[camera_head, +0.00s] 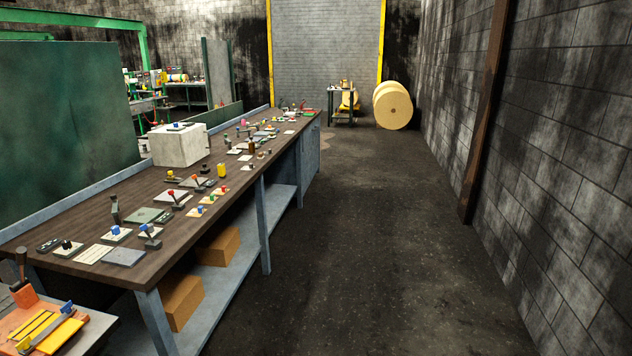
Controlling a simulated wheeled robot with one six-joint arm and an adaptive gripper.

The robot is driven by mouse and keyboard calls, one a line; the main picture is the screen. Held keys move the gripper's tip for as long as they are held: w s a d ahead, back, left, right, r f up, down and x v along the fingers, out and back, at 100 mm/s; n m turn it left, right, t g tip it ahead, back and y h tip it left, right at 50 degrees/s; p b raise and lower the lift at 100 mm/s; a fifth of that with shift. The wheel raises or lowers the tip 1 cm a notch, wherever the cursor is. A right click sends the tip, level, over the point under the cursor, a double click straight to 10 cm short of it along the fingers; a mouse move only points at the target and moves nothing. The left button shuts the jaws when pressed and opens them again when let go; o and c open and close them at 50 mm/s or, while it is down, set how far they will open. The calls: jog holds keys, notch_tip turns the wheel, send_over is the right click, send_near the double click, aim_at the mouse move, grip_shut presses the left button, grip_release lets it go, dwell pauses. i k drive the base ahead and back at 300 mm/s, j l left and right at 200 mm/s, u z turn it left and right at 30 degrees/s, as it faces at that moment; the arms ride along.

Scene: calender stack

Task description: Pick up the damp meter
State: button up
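My gripper is not in view. A long dark-topped workbench (190,237) runs from the lower left toward the back, with many small devices on it. A small upright yellow thing (221,170) stands near the middle of the bench, right of a pale block. It could be the damp meter, but it is too small to be sure. Other candidates are a dark grey-green upright thing (115,210) near the front and a dark flat device (49,245) at the left edge. I cannot tell which one is the damp meter.
Lever boxes with red (171,193) and blue (144,228) knobs crowd the bench. A pale block (180,147) stands at its back edge. A small table (97,333) is at lower left. Open floor (370,240) lies between bench and right wall. A large yellow roll (393,106) stands far back.

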aim_at(221, 169)
jog(key=i, duration=1.65)
jog(key=i+u, duration=0.45)
jog(key=i+l+u, duration=0.25)
jog(key=i+u, duration=0.15)
jog(key=i+l+u, duration=0.45)
jog(key=i+j, duration=0.05)
jog(key=j, duration=0.05)
